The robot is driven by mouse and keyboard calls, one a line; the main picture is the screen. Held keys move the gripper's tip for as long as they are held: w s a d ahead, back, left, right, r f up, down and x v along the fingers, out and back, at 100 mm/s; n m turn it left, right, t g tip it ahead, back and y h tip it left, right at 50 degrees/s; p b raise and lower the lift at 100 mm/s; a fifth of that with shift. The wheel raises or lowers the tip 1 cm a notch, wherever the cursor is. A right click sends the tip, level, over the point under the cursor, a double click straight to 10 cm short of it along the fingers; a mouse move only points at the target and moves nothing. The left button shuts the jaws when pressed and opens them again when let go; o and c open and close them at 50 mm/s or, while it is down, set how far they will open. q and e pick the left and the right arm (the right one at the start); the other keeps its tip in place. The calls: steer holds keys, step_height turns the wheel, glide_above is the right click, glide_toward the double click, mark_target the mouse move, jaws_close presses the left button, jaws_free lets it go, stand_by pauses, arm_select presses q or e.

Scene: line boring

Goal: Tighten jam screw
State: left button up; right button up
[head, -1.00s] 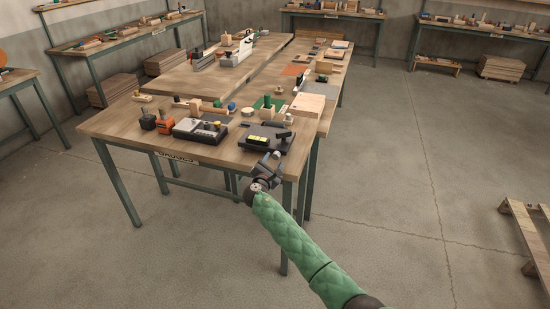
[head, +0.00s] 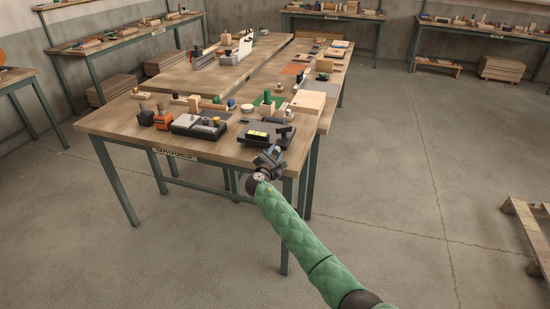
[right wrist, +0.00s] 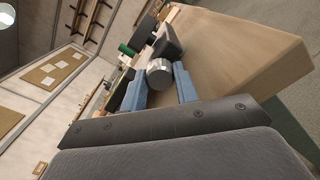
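The jam screw shows in the right wrist view as a round grey knob (right wrist: 160,74) sticking out of a dark block. The blue fingers of my right gripper (right wrist: 161,84) stand on either side of the knob, and it fills the gap between them. In the head view, my right gripper (head: 273,155) is at the front right edge of the bench, against the near side of a black fixture (head: 265,135) with a yellow label. The knob itself is hidden there by the gripper. My left gripper is out of view.
On the wooden bench (head: 120,120), a grey-black box (head: 200,125) and an orange item (head: 162,119) stand left of the fixture. A wooden block (head: 308,102) lies behind it. Open floor lies to the right, with a pallet (head: 525,235) at the far right.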

steer(key=o, duration=0.4)
steer(key=shift+s+p, duration=0.1)
steer(key=shift+p, duration=0.2)
steer(key=p+v, duration=0.2)
steer(key=v, duration=0.5)
